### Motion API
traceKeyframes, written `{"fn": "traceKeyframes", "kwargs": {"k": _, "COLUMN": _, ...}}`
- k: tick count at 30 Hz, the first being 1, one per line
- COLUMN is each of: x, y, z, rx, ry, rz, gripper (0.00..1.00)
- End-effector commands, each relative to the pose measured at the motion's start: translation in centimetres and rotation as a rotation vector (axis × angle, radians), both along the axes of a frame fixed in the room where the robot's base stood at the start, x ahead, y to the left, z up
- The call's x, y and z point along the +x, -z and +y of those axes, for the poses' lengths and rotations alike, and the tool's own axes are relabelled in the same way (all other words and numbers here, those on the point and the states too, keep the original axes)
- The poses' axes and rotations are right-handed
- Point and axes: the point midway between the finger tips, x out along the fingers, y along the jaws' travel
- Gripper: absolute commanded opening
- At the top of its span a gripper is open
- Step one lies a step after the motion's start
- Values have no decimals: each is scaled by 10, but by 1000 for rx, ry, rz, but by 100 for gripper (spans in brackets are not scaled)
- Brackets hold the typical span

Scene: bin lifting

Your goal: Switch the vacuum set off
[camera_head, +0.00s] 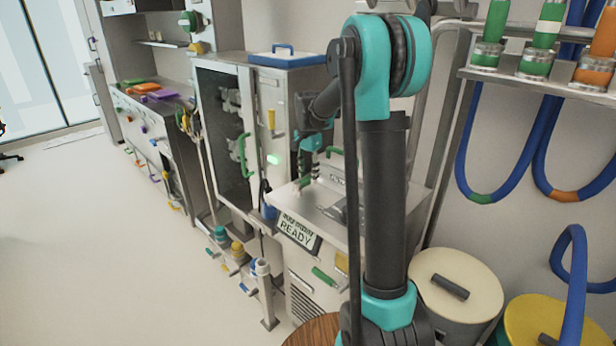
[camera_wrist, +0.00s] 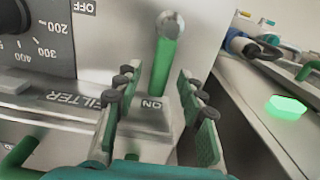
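In the wrist view a grey control panel (camera_wrist: 110,35) fills the upper left, with a dark dial (camera_wrist: 30,45) with numbers. The word ON shows on the block near the lever's foot, and OFF shows at the top left. My gripper (camera_wrist: 158,95) is open, with one finger on each side of the lever and visible gaps between. In the head view my gripper (camera_head: 312,145) is small and partly hidden by my arm, so contact cannot be judged there.
A sign reading READY (camera_head: 298,232) is on a steel unit below my arm. A steel cabinet (camera_head: 225,110) with a glass door stands left of it. A lit green button (camera_wrist: 287,107) shows right of my gripper.

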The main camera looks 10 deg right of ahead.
Motion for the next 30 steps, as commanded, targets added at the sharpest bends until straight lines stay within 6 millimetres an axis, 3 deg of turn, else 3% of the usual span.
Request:
{"fn": "traceKeyframes", "kwargs": {"k": 13, "x": 0, "y": 10, "z": 0, "rx": 0, "ry": 0, "rz": 0, "gripper": 38}}
{"fn": "traceKeyframes", "kwargs": {"k": 22, "x": 0, "y": 10, "z": 0, "rx": 0, "ry": 0, "rz": 0, "gripper": 1}}
{"fn": "traceKeyframes", "kwargs": {"k": 30, "x": 0, "y": 9, "z": 0, "rx": 0, "ry": 0, "rz": 0, "gripper": 0}}
